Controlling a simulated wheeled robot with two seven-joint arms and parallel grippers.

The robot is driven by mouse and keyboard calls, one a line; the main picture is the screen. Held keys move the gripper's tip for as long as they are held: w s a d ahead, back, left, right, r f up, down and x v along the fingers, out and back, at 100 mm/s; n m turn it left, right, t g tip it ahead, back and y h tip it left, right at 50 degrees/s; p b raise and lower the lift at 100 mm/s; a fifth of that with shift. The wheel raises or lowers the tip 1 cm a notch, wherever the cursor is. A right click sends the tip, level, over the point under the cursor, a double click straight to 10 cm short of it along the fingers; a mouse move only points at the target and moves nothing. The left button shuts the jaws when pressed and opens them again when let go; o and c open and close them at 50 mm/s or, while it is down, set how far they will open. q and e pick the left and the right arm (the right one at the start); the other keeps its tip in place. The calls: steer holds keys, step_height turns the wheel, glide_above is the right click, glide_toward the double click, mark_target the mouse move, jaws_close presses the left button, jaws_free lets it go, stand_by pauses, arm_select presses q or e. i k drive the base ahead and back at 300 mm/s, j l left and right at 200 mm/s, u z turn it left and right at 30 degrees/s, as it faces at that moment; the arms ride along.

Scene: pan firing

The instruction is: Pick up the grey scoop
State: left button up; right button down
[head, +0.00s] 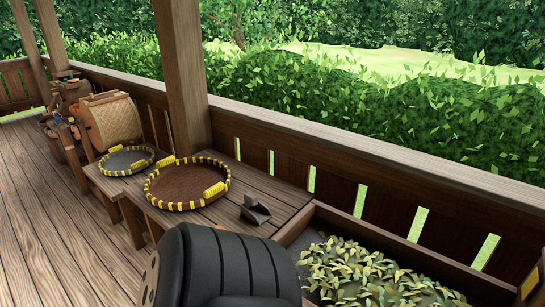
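The grey scoop (255,211) lies on the low wooden table (283,203), near its right end. It looks dark grey, with an open side and angled walls. Neither of my grippers shows in the head view, so nothing is seen touching the scoop.
A smaller similar tray (126,160) with a grey inside is farther left. A wooden bin of green leaves (365,275) is at front right. A wooden railing (370,165) and post (184,80) stand behind.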

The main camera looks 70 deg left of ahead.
mark_target(254, 209)
steer(key=u, duration=2.5)
steer(key=z, duration=1.55)
steer(key=u, duration=1.5)
steer(key=k+j+u, duration=0.1)
steer(key=u, duration=0.15)
